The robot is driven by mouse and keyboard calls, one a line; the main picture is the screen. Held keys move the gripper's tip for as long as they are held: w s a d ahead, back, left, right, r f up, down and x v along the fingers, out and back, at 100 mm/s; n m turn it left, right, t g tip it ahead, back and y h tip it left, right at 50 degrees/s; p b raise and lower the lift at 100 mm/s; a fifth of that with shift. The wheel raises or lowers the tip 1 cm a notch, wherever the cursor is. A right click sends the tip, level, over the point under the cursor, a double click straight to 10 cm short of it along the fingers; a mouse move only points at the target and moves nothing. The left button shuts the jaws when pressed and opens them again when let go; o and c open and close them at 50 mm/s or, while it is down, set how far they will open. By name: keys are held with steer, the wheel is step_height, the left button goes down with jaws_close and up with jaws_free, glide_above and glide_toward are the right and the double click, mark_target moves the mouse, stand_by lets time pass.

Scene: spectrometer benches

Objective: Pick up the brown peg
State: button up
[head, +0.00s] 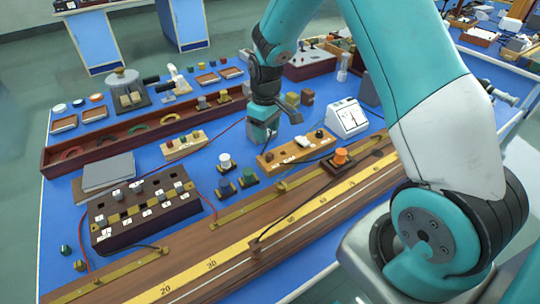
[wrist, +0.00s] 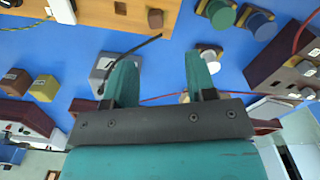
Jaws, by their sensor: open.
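A small brown peg (wrist: 155,18) stands in a light wooden block (wrist: 185,14) at the top of the wrist view. A dark square hole shows beside it in the same block.
A white-topped peg (head: 224,160), a green peg (head: 247,175) and a dark one stand left of the block. A white meter (head: 348,117) stands behind it to the right. A long wooden rail (head: 215,262) with a yellow scale runs in front.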

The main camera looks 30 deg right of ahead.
mark_target(268, 153)
step_height(268, 153, down, 4)
steer(key=shift+r, duration=0.1)
steer(key=shift+d+f+p, duration=0.15)
steer(key=shift+f+p, duration=0.4)
steer(key=shift+f, duration=0.85)
steer(key=shift+d+f+p, duration=0.15)
steer(key=shift+f+p, duration=0.4)
steer(key=shift+f, duration=0.8)
steer(key=shift+c, duration=0.5)
jaws_close()
